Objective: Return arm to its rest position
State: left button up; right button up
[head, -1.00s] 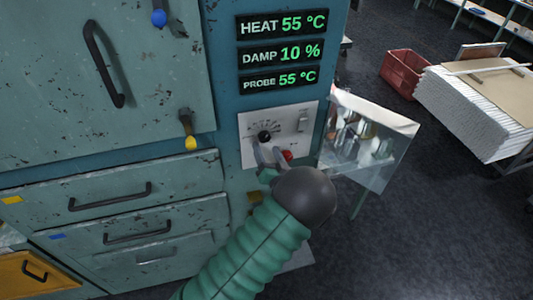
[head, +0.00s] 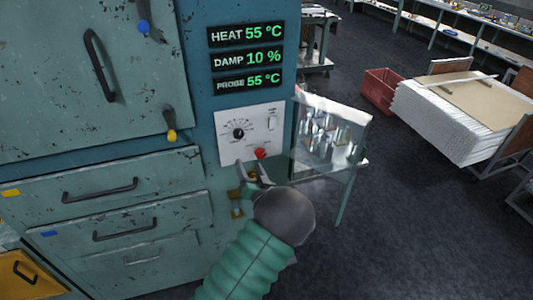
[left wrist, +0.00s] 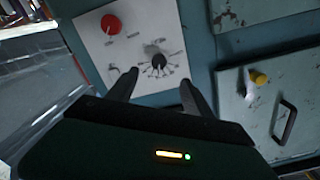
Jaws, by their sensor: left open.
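My left gripper (head: 252,176) is open and empty in the head view, just below the white control panel (head: 262,121) of the teal cabinet. The panel carries a black dial knob (head: 239,133), a red button (head: 261,154) and a switch (head: 272,123). In the left wrist view the two dark fingers (left wrist: 158,92) stand apart, with the black knob (left wrist: 158,62) beyond them and the red button (left wrist: 111,24) at upper left. The fingers do not hold the knob. My right gripper is not in view.
The cabinet shows a HEAT 55 °C, DAMP 10 %, PROBE 55 °C display (head: 246,58) and drawers with black handles (head: 126,229). A glassware stand (head: 330,135) is close right of the panel. A red crate (head: 381,90) and a loaded cart (head: 455,115) stand farther right. Floor between is clear.

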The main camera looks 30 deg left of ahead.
pick_arm(q)
jog(key=s+d+f+m+g+h+b, duration=0.1)
jog(key=s+d+f+h+b, duration=0.15)
jog(key=d+f+h, duration=0.35)
jog(key=s+d+f+g+h+b, duration=0.1)
jog(key=s+d+f+h+b, duration=0.15)
jog(key=d, duration=0.65)
jog(key=s+d+f+m+g+h+b, duration=0.1)
jog(key=s+d+f+g+h+b, duration=0.1)
jog(key=s, duration=0.8)
jog(key=s+d+f+m+g+h+b, duration=0.2)
jog(key=s+d+g, duration=0.3)
jog(key=s, duration=0.6)
jog(key=shift+f+h, duration=0.45)
jog(key=shift+f, duration=0.3)
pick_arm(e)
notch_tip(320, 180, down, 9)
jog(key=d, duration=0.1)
